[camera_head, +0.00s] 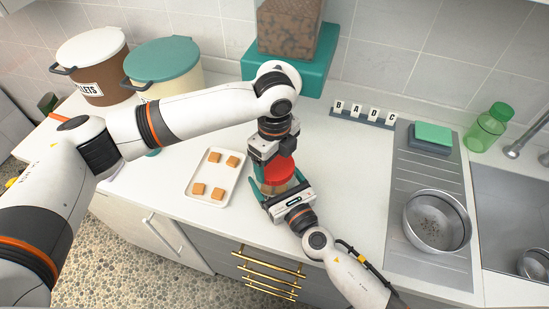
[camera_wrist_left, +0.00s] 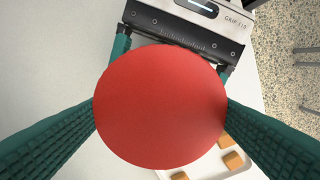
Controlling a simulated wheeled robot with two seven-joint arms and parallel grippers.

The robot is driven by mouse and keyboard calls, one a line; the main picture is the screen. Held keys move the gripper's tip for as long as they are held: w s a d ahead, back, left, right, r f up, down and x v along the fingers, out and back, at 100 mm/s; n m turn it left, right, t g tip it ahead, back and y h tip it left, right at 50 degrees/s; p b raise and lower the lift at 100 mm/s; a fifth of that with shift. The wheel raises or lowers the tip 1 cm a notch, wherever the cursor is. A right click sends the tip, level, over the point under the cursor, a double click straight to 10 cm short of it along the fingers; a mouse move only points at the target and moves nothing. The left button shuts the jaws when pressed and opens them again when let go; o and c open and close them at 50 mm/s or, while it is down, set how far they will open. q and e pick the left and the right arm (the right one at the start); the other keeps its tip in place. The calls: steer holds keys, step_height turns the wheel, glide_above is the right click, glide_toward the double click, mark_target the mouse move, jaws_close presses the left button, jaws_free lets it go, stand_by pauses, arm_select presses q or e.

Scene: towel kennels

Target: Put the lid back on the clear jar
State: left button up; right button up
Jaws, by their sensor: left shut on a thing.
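The red round lid (camera_head: 279,170) is between the fingers of my left gripper (camera_head: 265,165), which points down and is shut on it. In the left wrist view the lid (camera_wrist_left: 160,107) fills the middle, with a teal finger at each side. The clear jar (camera_head: 274,188), with tan contents, stands on the counter under the lid. Whether the lid touches the jar's rim is hidden. My right gripper (camera_head: 277,187) comes from the front right, its teal fingers on either side of the jar. Their contact with the jar is not clear. The right gripper's body shows at the top of the wrist view.
A white tray (camera_head: 189,191) with several tan squares lies left of the jar. Two lidded bins stand at the back left, a teal-based container (camera_head: 315,70) behind. Letter blocks (camera_head: 363,112), a drainboard with a metal bowl (camera_head: 437,220) and the sink are right. Counter right of the jar is clear.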

arm_select(q)
steer(key=shift+m, duration=0.3)
steer(key=o, duration=1)
steer(key=shift+o, duration=0.2)
step_height(320, 180, up, 12)
arm_select(e)
steer(key=o, duration=1.6)
steer(key=b+v, duration=0.3)
steer(key=v, duration=0.8)
steer(key=shift+f, duration=0.15)
arm_select(q)
step_height(320, 180, down, 3)
steer(key=shift+f, duration=0.1)
arm_select(e)
steer(key=shift+s+d, duration=0.25)
steer(key=shift+s, duration=0.2)
